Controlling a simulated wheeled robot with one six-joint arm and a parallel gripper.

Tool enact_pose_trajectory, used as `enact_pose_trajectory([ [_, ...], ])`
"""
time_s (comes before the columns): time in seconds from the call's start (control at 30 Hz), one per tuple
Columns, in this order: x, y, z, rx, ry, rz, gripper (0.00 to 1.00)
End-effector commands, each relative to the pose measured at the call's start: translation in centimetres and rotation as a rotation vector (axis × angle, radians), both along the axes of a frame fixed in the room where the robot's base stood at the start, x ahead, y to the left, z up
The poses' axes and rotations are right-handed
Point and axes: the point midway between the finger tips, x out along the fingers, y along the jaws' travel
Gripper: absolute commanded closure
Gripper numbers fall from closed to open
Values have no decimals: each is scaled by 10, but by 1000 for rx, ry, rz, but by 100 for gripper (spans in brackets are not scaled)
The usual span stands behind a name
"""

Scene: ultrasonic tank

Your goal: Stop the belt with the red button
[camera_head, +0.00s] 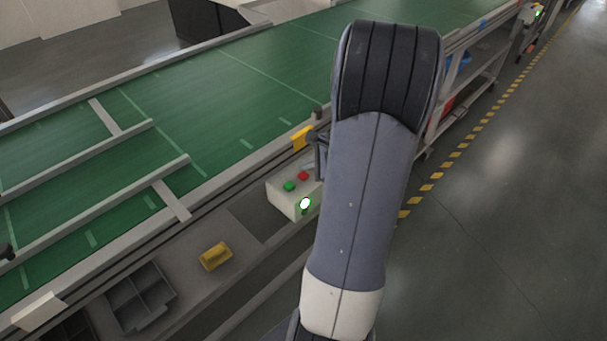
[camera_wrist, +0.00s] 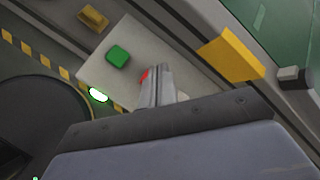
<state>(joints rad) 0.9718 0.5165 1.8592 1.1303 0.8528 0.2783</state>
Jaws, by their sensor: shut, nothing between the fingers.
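The red button (camera_head: 303,176) sits on top of a pale control box (camera_head: 282,199), beside a green button (camera_head: 289,186). A lit green lamp (camera_head: 305,203) is on the box's side. In the wrist view the red button (camera_wrist: 145,75) is mostly hidden behind my gripper (camera_wrist: 157,72), with only a sliver showing. My gripper is shut and empty, its tips at or just over the red button; I cannot tell whether they touch. The green button (camera_wrist: 117,56) is clear to the left. The green conveyor belt (camera_head: 240,90) runs behind the box.
A yellow block (camera_head: 302,138) stands on the belt's edge rail, close to my gripper in the wrist view. Another yellow piece (camera_head: 215,256) and a grey divided tray (camera_head: 137,300) lie on the lower shelf. My arm covers the middle right; open floor lies beyond it.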

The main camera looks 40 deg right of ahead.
Motion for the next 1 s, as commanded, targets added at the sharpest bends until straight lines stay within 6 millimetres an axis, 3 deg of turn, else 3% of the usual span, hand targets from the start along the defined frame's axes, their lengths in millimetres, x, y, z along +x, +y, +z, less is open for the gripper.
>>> enact_pose_trajectory([
  [1.0,0,0,-12,0,0,0,100],
])
